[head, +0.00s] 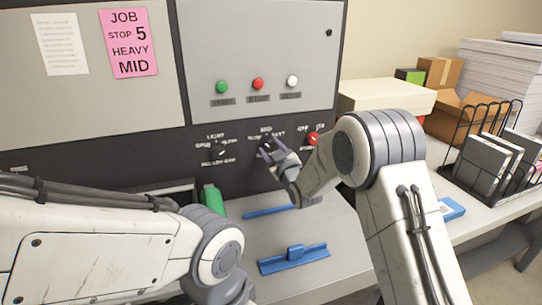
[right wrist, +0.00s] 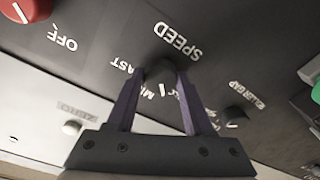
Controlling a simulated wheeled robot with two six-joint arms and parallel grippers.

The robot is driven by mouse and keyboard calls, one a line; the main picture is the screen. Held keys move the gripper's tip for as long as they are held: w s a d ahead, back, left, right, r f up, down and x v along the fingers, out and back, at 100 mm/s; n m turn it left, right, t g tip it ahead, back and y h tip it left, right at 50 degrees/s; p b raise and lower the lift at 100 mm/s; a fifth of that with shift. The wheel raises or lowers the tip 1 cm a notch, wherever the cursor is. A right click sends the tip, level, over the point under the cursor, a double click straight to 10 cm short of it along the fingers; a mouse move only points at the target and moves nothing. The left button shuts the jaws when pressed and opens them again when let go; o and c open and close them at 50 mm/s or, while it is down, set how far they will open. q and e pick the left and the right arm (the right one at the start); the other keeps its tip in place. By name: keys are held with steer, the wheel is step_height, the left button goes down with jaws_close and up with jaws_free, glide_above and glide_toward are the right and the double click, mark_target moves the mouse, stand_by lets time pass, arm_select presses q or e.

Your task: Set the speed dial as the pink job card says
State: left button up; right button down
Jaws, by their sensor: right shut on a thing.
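The pink job card (head: 130,42) hangs on the grey panel at upper left in the head view and reads JOB, STOP 5, HEAVY, MID. The black speed dial (right wrist: 160,72) sits below the word SPEED, which appears upside down in the right wrist view. My right gripper (right wrist: 160,78) is shut on this dial, a finger on each side; in the head view the gripper (head: 278,158) hides most of it. A white mark on the dial points toward the partly hidden MI letters; FAST is at its left. My left arm shows, but its gripper is out of view.
The roller gap dial (head: 218,150) is left of my right gripper, and a red knob (head: 313,138) is right of it. Green, red and white buttons (head: 258,84) are above. A blue bar (head: 293,258) lies on the ledge. A wire rack (head: 490,150) stands at right.

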steer(key=m+b, duration=0.2)
steer(key=m, duration=0.1)
steer(key=m+b, duration=0.1)
steer(key=b, duration=0.1)
steer(key=shift+f+m, duration=0.3)
steer(key=shift+m, duration=0.1)
steer(key=shift+r+m+b, duration=0.15)
steer(key=shift+m+b, duration=1.3)
steer(key=shift+m, duration=0.55)
steer(key=shift+c, duration=1.4)
jaws_free()
steer(key=shift+r, duration=0.1)
steer(key=shift+s, duration=0.1)
steer(key=b+v, duration=0.2)
steer(key=v, duration=0.8)
steer(key=shift+s, duration=0.25)
